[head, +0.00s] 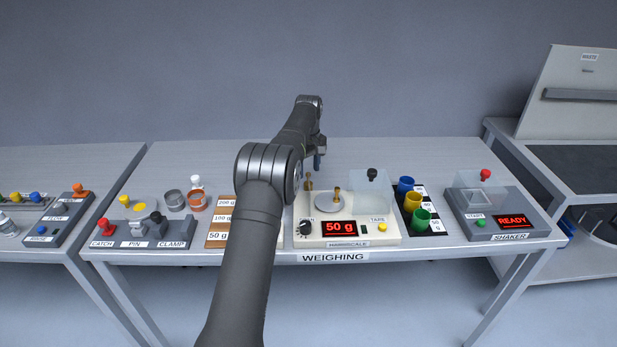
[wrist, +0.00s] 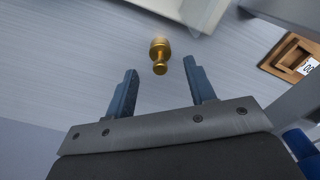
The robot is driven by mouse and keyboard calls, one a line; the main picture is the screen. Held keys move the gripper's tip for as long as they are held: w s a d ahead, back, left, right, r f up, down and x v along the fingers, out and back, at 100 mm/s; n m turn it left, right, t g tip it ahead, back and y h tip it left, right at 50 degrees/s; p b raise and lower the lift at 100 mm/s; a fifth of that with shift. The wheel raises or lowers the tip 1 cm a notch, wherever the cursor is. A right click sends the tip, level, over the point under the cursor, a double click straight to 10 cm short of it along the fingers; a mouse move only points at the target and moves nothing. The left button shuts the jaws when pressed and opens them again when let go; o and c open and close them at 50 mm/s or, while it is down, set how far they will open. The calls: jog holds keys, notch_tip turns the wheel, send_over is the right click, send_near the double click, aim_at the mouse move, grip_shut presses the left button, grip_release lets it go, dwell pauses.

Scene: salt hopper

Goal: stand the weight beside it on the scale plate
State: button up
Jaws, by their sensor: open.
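A brass weight (head: 308,183) stands on the bench just behind the left rear of the scale (head: 347,228). In the wrist view this weight (wrist: 160,52) is just past my fingertips, roughly centred between them and not gripped. Another brass weight (head: 337,193) stands on the round scale plate (head: 326,204), and the red display reads 50 g. My gripper (head: 318,162) is open and empty, low behind the scale; its two blue fingers (wrist: 160,68) show in the wrist view. My arm hides part of the bench left of the scale.
A clear cover (head: 370,190) with a black knob stands right of the plate. A wooden weight block (head: 217,232) is left of my arm; it also shows in the wrist view (wrist: 283,55). Coloured cups (head: 412,202) stand on the right.

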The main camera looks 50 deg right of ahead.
aim_at(307, 173)
jog(key=shift+o, duration=0.4)
notch_tip(307, 173, up, 8)
jog(key=shift+f, duration=0.15)
jog(key=f+n, duration=0.2)
jog(key=n, duration=0.4)
jog(key=f+n, duration=0.3)
jog(key=n, duration=0.3)
jog(key=f+n, duration=0.2)
jog(key=n, duration=0.4)
jog(key=shift+w+a+f+n, duration=0.15)
jog(key=shift+w+f+n, duration=0.15)
jog(key=shift+f, duration=0.1)
jog(key=shift+s+f, duration=0.15)
jog(key=shift+f, duration=1.2)
jog(key=shift+s+f, duration=0.1)
jog(key=shift+f, duration=1.25)
grip_shut()
